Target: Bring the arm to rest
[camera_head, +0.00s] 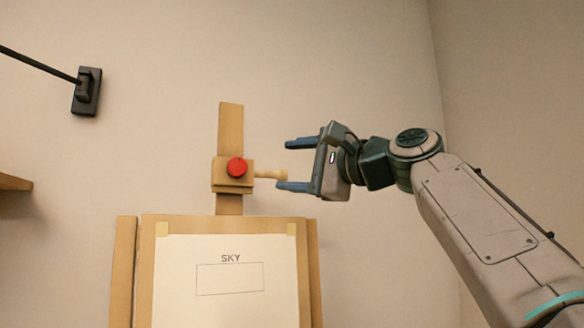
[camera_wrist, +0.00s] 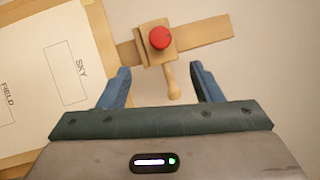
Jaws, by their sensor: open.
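My gripper (camera_head: 286,165) is open, with its two blue fingers pointing left towards the top of the easel. In the head view the round end of a wooden peg handle (camera_head: 270,175) lies between or just short of the fingertips. In the wrist view my gripper (camera_wrist: 160,85) has its fingers well apart, and the handle (camera_wrist: 172,82) shows between them with space on both sides. The handle sticks out from a wooden clamp block (camera_head: 232,182) with a red knob (camera_head: 237,168). I cannot tell the exact depth between fingers and handle.
The easel's wooden mast (camera_head: 231,125) rises above a board with a white sheet (camera_head: 225,300) marked SKY. A black wall bracket (camera_head: 87,91) with a rod is at upper left, and a wooden shelf edge (camera_head: 14,183) at far left.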

